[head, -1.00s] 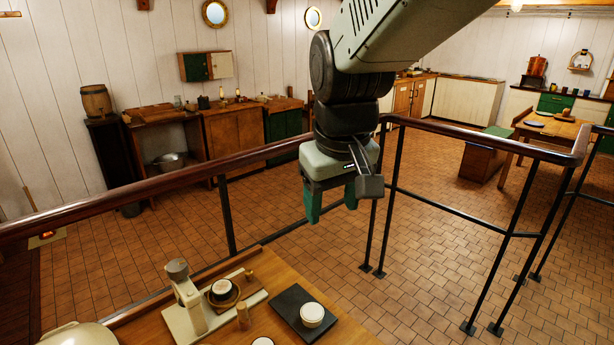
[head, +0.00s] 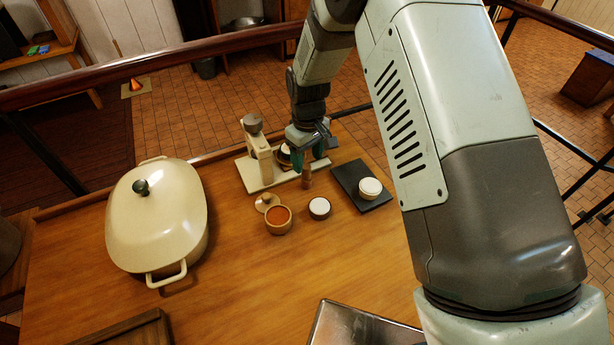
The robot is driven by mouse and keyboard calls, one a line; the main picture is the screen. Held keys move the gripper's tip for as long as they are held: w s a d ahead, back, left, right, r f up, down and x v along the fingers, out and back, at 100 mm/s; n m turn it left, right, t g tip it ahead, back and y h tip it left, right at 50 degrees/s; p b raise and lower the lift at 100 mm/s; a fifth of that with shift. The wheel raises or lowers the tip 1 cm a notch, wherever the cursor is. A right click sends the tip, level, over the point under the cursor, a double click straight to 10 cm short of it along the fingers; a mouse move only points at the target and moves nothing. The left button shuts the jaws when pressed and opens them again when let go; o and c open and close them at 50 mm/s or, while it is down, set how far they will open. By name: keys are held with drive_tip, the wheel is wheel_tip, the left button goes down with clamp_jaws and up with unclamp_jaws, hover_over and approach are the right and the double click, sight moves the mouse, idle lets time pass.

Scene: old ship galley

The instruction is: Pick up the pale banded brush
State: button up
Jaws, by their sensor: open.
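My gripper (head: 308,158) is open, its green fingers pointing down over the far part of the wooden table, beside a cream press-like stand (head: 262,165). A small upright brown piece (head: 307,179) shows just below the fingers. I cannot tell whether it is between them or only in line with them. No thing shows clearly as a pale banded brush; this upright piece may be it, but its bands cannot be made out. The fingers partly hide the right end of the stand and a round white-topped piece on it.
On the table (head: 240,290) stand a large cream lidded pot (head: 157,215), a bowl of orange powder (head: 278,219), a white-topped dark jar (head: 319,208) and a black slab (head: 350,180) bearing a pale round pot (head: 370,188). A metal tray (head: 365,328) lies in front. A railing runs behind.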

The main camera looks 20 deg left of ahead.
sight(307, 175)
wheel_tip(307, 175, down, 8)
drive_tip(key=shift+w+a+r, duration=0.1)
drive_tip(key=shift+r, duration=0.15)
drive_tip(key=shift+c, duration=0.4)
clamp_jaws()
drive_tip(key=shift+r, duration=0.1)
wheel_tip(307, 175, up, 10)
drive_tip(key=shift+f, duration=0.1)
